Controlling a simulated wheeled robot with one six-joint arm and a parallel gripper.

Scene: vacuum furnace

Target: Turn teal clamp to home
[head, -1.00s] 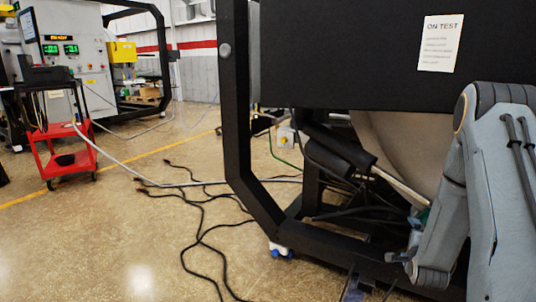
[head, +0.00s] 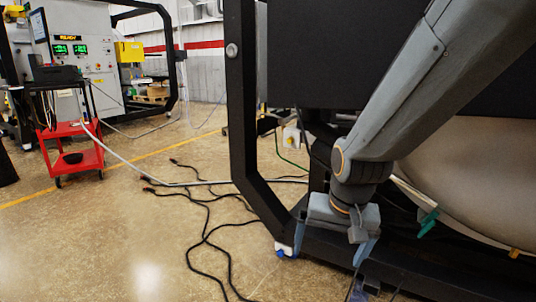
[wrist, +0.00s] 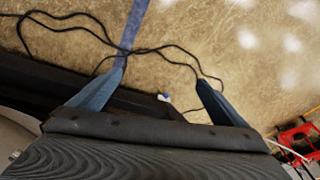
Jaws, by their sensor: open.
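The teal clamp (head: 428,222) is a small tilted piece at the lower left edge of the large rounded grey furnace door or shell, at the right in the head view. My gripper (head: 335,250) is to the left of it and apart from it, pointing down over the black frame's lower beam. In the wrist view my gripper's two blue-grey fingers (wrist: 162,72) stand wide apart with nothing between them but floor, cable and the beam's edge. The clamp does not show in the wrist view.
A black frame (head: 243,120) surrounds the furnace shell (head: 480,180). An orange piece (head: 514,254) sits low on the right. Black cables (head: 205,235) lie on the floor. A red cart (head: 75,160) stands at the left.

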